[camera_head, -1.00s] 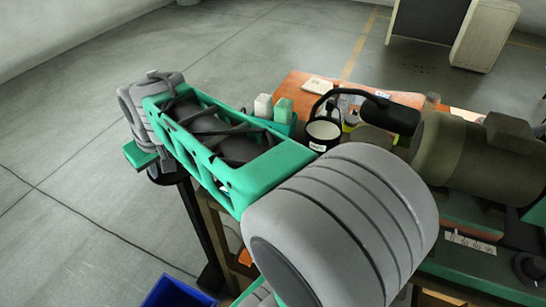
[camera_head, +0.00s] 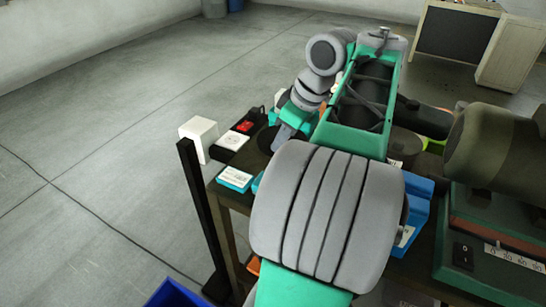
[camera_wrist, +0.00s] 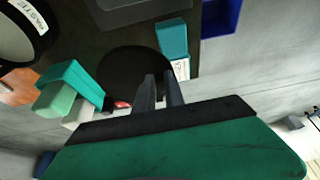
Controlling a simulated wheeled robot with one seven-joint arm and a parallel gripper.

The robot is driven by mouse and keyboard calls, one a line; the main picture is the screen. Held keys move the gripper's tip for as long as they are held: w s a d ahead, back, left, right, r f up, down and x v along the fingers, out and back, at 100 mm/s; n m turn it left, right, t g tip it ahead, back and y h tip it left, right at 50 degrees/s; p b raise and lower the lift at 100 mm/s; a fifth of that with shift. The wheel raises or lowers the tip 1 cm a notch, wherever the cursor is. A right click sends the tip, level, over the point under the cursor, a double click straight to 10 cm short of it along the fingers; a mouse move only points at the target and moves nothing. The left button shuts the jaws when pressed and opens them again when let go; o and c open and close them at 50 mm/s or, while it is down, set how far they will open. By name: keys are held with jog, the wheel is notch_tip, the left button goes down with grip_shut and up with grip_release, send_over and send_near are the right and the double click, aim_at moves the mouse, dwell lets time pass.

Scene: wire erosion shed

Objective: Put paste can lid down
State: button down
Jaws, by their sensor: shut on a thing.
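The paste can lid is a flat black disc (camera_wrist: 132,68), seen in front of my fingertips in the wrist view. My gripper (camera_wrist: 160,88) is shut on its edge. In the head view the lid (camera_head: 267,139) shows as a dark shape beside my gripper (camera_head: 283,138), over the left part of the bench. I cannot tell if the lid touches the bench top. The paste can (camera_wrist: 22,35), dark with a white PASTE label, is at the upper left of the wrist view, apart from the lid. My arm hides much of the bench in the head view.
A blue box with a white label (camera_head: 235,178) and a black box (camera_head: 231,141) lie near the lid. A white-topped post (camera_head: 199,138) stands left of the bench. A dark machine (camera_head: 495,150) is right.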

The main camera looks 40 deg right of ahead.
jog(key=w+d+f, duration=0.1)
jog(key=w+f, duration=0.1)
jog(key=w+d+f+b, duration=0.1)
jog(key=w+f, duration=0.1)
jog(key=w+d+f+b, duration=0.1)
jog(key=w+f, duration=0.1)
jog(key=shift+w+d+f, duration=0.2)
jog(key=shift+w+f, duration=0.15)
jog(key=shift+f, duration=0.05)
jog(key=f, duration=0.1)
jog(key=f+b, duration=0.1)
jog(key=f, duration=0.1)
jog(key=shift+w+d, duration=0.15)
jog(key=shift+w, duration=0.15)
jog(key=shift+f, duration=0.25)
jog(key=shift+f, duration=0.25)
jog(key=c, duration=1.4)
grip_release()
jog(key=shift+r, duration=0.1)
